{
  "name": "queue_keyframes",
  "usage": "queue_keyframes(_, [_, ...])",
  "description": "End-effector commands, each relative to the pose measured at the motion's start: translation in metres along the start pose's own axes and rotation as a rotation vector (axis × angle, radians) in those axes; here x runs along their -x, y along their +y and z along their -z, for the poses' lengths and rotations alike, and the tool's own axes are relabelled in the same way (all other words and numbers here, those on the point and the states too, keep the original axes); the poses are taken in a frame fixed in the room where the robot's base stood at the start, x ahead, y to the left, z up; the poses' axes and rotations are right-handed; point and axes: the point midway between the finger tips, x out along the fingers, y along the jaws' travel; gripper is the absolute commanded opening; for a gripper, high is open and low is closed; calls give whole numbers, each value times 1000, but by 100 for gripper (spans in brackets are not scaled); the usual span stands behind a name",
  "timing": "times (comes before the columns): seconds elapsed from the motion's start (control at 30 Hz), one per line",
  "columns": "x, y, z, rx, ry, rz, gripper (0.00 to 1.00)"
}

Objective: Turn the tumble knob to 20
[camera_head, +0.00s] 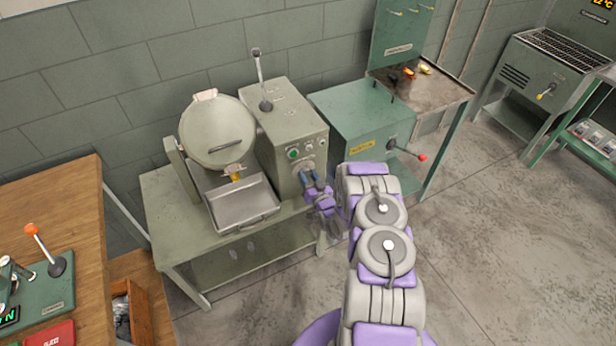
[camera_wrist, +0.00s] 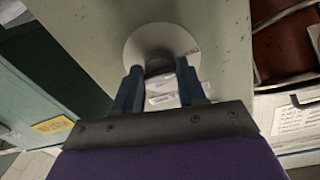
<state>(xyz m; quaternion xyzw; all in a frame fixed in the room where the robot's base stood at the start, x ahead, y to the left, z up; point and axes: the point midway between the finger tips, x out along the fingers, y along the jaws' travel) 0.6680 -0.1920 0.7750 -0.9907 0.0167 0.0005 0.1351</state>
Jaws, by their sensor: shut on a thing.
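The tumble machine, a grey-green box (camera_head: 287,118) with a tilted drum (camera_head: 215,128), stands on a bench. On the box's front are a green button (camera_head: 293,154) and small dials. Lower on that front is the tumble knob, with its pale round dial plate (camera_wrist: 146,42) seen in the wrist view. My gripper (camera_head: 309,177) is at the front of the box, its blue-grey fingers pointing at the panel. In the wrist view, my gripper (camera_wrist: 160,77) has one finger on each side of the knob and is shut on it. The fingers partly hide the knob; its setting cannot be read.
A metal tray (camera_head: 243,204) sits under the drum. A lever (camera_head: 262,80) rises from the box top. Right of it is a green machine (camera_head: 362,118) with a red-tipped handle (camera_head: 422,157). A wooden table (camera_head: 60,200) stands at left. Concrete floor is clear at right.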

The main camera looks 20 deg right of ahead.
Motion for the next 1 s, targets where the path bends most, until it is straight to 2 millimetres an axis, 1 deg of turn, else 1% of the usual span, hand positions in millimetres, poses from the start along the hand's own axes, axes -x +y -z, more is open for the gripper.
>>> queue_keyframes(0.27, [-1, 0, 3, -204, -15, -3, 10])
queue_keyframes(1.0, [-1, 4, 2, -906, -56, -14, 10])
